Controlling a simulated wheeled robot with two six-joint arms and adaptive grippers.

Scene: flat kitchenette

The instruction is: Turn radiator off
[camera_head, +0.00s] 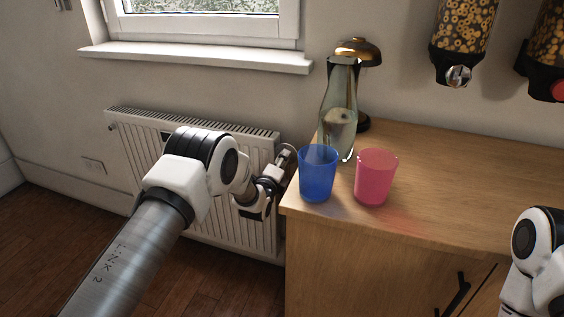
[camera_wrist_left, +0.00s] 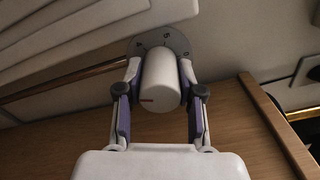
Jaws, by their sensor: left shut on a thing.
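The white radiator (camera_head: 205,215) stands against the wall under the window, with my left arm in front of part of it. Its knob (camera_wrist_left: 158,82) is a white cylinder with a small dark red mark on its side. A grey dial plate (camera_wrist_left: 172,40) with markings sits behind the knob. My left gripper (camera_head: 283,165) is at the radiator's right end, beside the counter. In the left wrist view its two fingers (camera_wrist_left: 160,74) are on either side of the knob, shut on it. My right gripper is out of view; only part of my right arm shows.
The wooden counter (camera_head: 450,180) is close to the right of my left gripper. A blue cup (camera_head: 318,175), a pink cup (camera_head: 376,178) and a glass bottle (camera_head: 340,105) stand near its left edge. A windowsill (camera_head: 200,58) juts out above the radiator.

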